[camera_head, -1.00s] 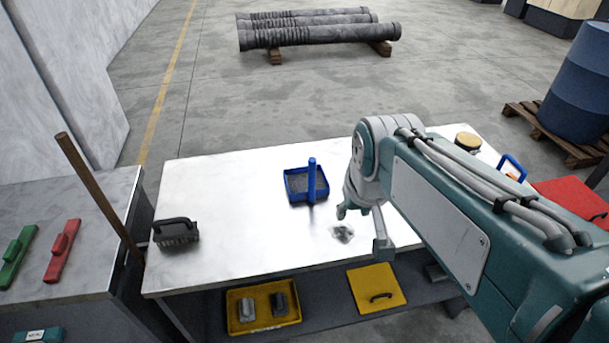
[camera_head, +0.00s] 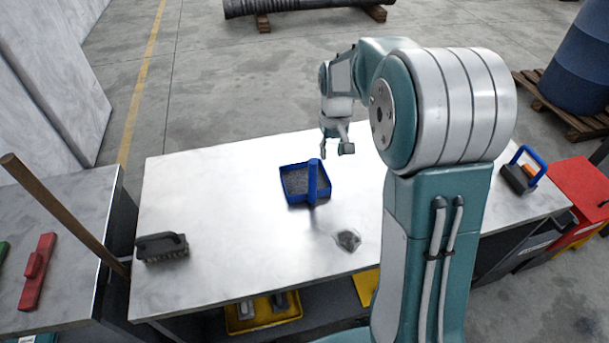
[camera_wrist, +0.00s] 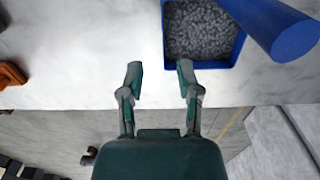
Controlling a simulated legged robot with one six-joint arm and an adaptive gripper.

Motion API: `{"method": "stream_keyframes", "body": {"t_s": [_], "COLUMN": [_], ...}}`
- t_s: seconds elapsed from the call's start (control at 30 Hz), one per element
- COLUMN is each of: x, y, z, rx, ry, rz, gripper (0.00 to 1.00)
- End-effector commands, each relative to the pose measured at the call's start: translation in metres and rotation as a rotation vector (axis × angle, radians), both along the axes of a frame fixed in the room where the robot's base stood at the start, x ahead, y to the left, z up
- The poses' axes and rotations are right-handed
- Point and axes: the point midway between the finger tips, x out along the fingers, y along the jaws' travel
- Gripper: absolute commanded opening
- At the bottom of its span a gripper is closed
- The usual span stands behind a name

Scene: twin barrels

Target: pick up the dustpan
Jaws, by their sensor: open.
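The blue dustpan (camera_head: 291,199) lies on the white table, its tray holding grey grit and its blue handle (camera_head: 312,182) standing up at the near right side. My gripper (camera_head: 338,152) is open and empty above the table, just beyond and to the right of the dustpan. In the wrist view the dustpan's tray (camera_wrist: 239,50) is at the top right, with the handle (camera_wrist: 285,30) reaching into the right corner. There my open gripper (camera_wrist: 160,72) has its right fingertip close to the tray's edge; I cannot tell whether they touch.
The white table (camera_head: 220,230) is mostly clear, with a grey debris patch (camera_head: 348,241) and a dark brush (camera_head: 162,247) at left. A blue-handled tool (camera_head: 522,172) stands at the right end. A wooden stick (camera_head: 60,210) leans at the left.

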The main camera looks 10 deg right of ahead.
Motion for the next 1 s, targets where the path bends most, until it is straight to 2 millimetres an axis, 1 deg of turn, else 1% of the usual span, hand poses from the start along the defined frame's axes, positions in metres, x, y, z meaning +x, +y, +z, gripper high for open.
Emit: {"method": "stream_keyframes", "body": {"t_s": [0.1, 0.2, 0.43, 0.6, 0.7, 0.8, 1.0], "x": [-0.001, -0.001, -0.001, -0.002, -0.001, -0.001, -0.001], "y": [0.000, 0.000, 0.001, 0.004, 0.004, 0.003, 0.003], "z": [-0.021, -0.037, -0.056, -0.083, -0.095, -0.101, -0.101], "rx": [0.001, 0.001, 0.001, 0.001, 0.000, 0.000, 0.000], "ry": [0.007, 0.005, 0.004, 0.005, 0.004, 0.002, 0.000], "rz": [0.000, 0.000, 0.000, 0.000, 0.000, 0.000, 0.000], "gripper": [0.44, 0.44, 0.44, 0.44, 0.44, 0.44, 0.44]}}
